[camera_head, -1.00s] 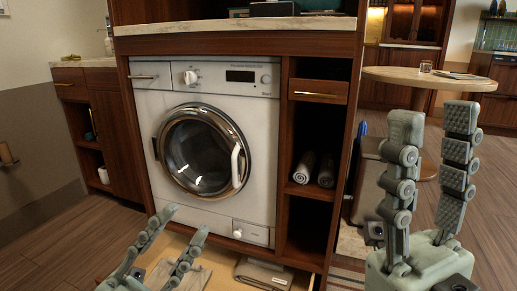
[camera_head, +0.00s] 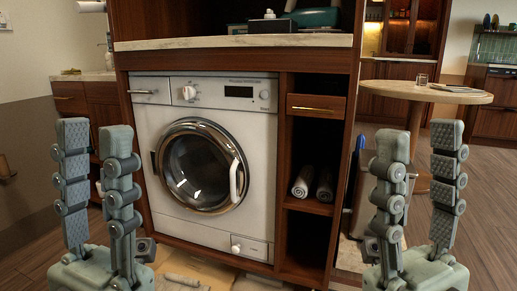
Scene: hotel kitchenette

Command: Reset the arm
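My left gripper (camera_head: 98,150) is raised upright at the left of the head view, in front of the left cabinet and the washing machine's left edge. Its two fingers stand apart with nothing between them. My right gripper (camera_head: 418,155) is raised upright at the right, in front of the round table. Its fingers are also apart and empty. Neither gripper appears to touch anything.
A white washing machine (camera_head: 222,110) with its round door shut stands in a wooden cabinet. Rolled towels (camera_head: 303,182) lie on a shelf beside it. A round wooden table (camera_head: 440,92) stands at the right. Folded cloth and a light wooden surface (camera_head: 215,277) show low in front.

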